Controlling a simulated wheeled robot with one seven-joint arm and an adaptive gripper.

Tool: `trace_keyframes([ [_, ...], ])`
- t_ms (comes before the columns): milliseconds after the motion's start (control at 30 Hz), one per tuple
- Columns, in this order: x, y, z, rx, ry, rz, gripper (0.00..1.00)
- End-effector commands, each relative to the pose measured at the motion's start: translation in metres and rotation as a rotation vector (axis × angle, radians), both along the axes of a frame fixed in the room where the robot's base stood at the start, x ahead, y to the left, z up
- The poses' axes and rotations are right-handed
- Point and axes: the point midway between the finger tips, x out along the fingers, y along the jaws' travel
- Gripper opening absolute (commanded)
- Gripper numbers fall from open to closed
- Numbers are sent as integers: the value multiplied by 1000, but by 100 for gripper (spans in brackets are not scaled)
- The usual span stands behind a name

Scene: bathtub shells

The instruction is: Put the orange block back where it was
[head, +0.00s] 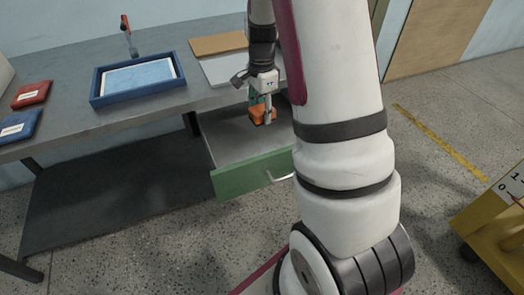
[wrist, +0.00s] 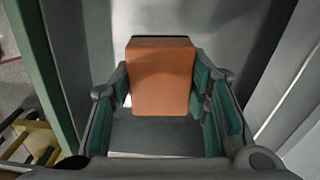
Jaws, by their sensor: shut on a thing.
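The orange block (head: 262,114) is between the fingers of my gripper (head: 260,105), over the open drawer. In the wrist view the orange block (wrist: 160,75) sits between the teal finger pads of my gripper (wrist: 160,95), which are shut on it. The drawer, with a green front (head: 245,175) and a grey inside, is pulled out from under the table. The wrist view shows the drawer's green front (wrist: 38,60) at the left and its grey walls around the block. I cannot tell whether the block touches the drawer floor.
On the grey table (head: 60,80) are a blue tray (head: 137,95) holding a light blue sheet, a red item (head: 31,94), a blue item (head: 20,125) and a board (head: 218,45). My arm hides the drawer's right side. A yellow cart (head: 490,225) stands at right.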

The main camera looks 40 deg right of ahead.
Motion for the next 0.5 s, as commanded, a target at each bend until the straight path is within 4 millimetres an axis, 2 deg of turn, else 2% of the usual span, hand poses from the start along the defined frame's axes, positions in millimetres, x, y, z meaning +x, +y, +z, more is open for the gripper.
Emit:
trace_keyframes([
  [33,0,-5,-7,0,-1,-40,21],
  [167,-2,-11,-15,1,0,-100,21],
  [500,-3,-11,-68,1,1,-109,21],
])
